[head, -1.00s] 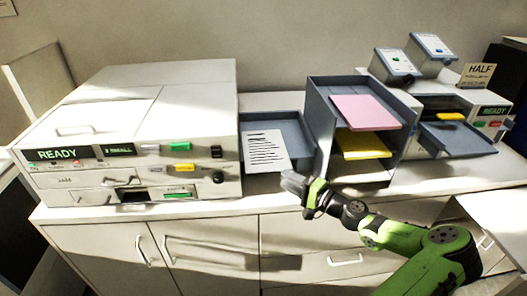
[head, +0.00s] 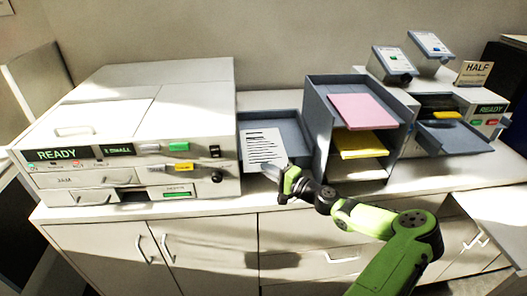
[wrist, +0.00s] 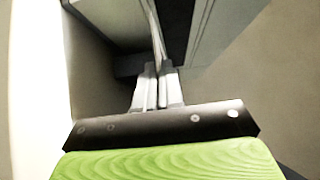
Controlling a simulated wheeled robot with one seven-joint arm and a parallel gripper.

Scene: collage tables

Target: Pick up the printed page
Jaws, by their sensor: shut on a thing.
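The printed page (head: 263,147) is white with dark lines of text. It lies over the grey output tray (head: 288,127) beside the large printer, its near edge at the tray's front. My gripper (head: 269,171) is at the page's near right corner, shut on the page. In the wrist view my gripper's two fingers (wrist: 158,82) are close together. The page (wrist: 156,38) shows there as a thin edge-on sheet running up from between them. The head view does not show clearly whether the page is lifted off the tray.
The large printer (head: 130,115) stands left of the tray. A grey shelf rack (head: 317,125) with pink paper (head: 363,111) and yellow paper (head: 365,144) stands close on the right. A smaller machine (head: 455,105) is further right. The cabinet front (head: 210,245) lies below.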

